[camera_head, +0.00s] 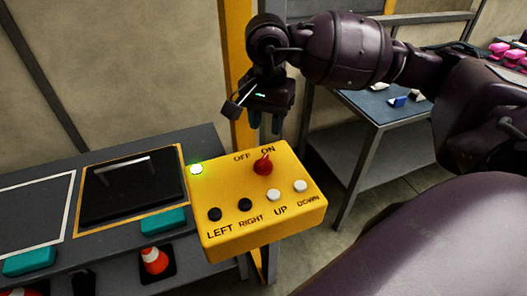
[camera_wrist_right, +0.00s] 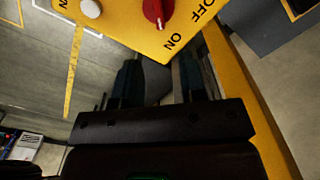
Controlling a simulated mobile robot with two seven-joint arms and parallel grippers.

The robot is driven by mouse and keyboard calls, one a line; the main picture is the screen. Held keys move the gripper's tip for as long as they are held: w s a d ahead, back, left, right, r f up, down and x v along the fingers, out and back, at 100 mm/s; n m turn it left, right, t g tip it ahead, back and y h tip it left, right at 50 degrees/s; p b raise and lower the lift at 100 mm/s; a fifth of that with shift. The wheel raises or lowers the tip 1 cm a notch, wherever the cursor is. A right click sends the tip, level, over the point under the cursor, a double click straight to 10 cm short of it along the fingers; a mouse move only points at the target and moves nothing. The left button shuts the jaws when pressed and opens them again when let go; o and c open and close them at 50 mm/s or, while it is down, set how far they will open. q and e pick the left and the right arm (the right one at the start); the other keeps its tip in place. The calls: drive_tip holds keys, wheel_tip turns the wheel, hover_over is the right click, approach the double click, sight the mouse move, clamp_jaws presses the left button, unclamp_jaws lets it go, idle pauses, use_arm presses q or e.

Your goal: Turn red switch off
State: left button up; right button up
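The red switch (camera_head: 263,165) is a round knob on top of the yellow control box (camera_head: 230,225), below the printed words OFF and ON. Its raised grip points toward ON. The right wrist view shows the red switch (camera_wrist_right: 157,11) at the top edge, partly cut off, with its pale mark toward ON. My right gripper (camera_head: 265,124) hangs above and behind the box, apart from the switch. Its two fingers, also in the right wrist view (camera_wrist_right: 158,82), are spread with nothing between them. My left gripper is out of view.
Black buttons (camera_head: 245,205) and white buttons (camera_head: 300,186) sit near the switch. A yellow post (camera_head: 240,60) stands behind the box.

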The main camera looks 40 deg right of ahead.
sight(266, 155)
wheel_tip(266, 155, down, 9)
drive_tip(key=shift+r+p, duration=0.1)
drive_tip(key=shift+p, duration=0.2)
clamp_jaws()
idle(0.3)
